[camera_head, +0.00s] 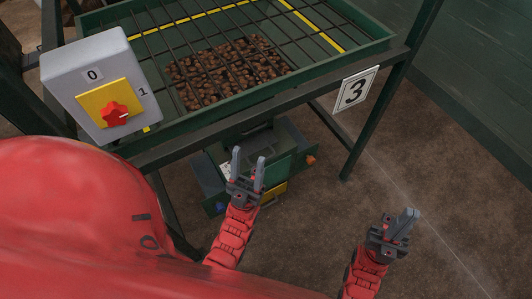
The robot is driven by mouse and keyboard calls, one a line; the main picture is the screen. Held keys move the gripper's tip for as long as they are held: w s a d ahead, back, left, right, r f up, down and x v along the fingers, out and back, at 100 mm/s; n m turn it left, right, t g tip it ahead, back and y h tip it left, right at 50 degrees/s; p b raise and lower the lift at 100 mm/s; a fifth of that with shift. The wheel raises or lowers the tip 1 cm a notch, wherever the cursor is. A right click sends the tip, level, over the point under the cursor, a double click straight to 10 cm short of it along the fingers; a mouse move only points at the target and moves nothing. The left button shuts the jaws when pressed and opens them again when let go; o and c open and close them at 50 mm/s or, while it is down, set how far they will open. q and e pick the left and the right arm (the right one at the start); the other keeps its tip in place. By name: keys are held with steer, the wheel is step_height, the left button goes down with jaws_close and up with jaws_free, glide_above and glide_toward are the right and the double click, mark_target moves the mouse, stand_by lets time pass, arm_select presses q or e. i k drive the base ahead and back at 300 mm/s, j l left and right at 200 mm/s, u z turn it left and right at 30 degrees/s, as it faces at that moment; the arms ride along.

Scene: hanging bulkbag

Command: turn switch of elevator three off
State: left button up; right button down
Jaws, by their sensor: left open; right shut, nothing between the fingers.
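The switch is a red star-shaped knob (115,113) on a yellow plate (93,98), on the front of a grey box (75,60) at the upper left. A "0" is marked above the plate and a "1" to its right. The knob appears turned towards the "1" side, though its mark is small. A sign reading "3" (356,92) hangs on the green frame. My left gripper (249,163) is open and empty, right of and below the box, apart from the knob. My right gripper (405,221) is shut and empty, further right.
A green hopper (366,38) with a dark grid holds brown lumps (228,70), beside the box. Its frame leg (375,125) stands right of the sign. A green machine (207,183) sits low behind my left gripper. The brown floor (420,160) at right is clear.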

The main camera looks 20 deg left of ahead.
mark_target(115, 114)
steer(key=u, duration=1.65)
